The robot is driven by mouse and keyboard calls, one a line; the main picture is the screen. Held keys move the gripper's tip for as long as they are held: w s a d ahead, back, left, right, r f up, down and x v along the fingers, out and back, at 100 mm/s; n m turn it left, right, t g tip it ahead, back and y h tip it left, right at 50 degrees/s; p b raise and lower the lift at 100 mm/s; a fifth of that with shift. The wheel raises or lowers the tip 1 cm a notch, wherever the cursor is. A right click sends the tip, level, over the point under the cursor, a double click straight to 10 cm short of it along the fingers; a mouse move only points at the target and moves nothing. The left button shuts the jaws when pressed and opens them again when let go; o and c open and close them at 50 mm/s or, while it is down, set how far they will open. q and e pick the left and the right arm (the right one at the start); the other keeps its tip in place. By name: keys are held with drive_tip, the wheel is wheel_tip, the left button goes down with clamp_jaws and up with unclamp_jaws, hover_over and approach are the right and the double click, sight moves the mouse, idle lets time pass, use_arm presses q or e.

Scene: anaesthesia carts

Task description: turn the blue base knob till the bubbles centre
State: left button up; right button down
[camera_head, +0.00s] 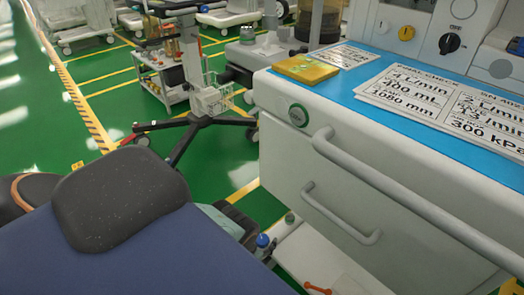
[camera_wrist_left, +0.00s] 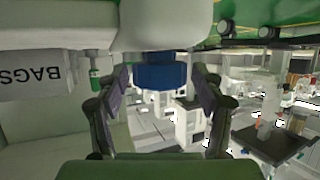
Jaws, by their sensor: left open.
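The blue knob (camera_wrist_left: 160,75) sits under a rounded white body in the left wrist view. My left gripper (camera_wrist_left: 160,88) is open, with one finger on each side of the knob; whether they touch it I cannot tell. In the head view the blue knob (camera_head: 263,241) shows low beside the cart, with the dark left gripper (camera_head: 248,228) next to it, partly hidden. A yellow level block (camera_head: 305,69) lies on the cart's blue top (camera_head: 372,70). Its bubbles are too small to read. My right gripper is not in view.
The white cart (camera_head: 290,165) has handles (camera_head: 350,170) sticking out on its front. Printed cards (camera_head: 450,100) lie on its top. A green fitting (camera_wrist_left: 95,75) is left of the gripper in the wrist view. A wheeled stand (camera_head: 190,120) is behind on the green floor.

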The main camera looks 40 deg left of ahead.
use_arm(q)
drive_tip(key=v, duration=1.2)
idle(0.3)
idle(0.5)
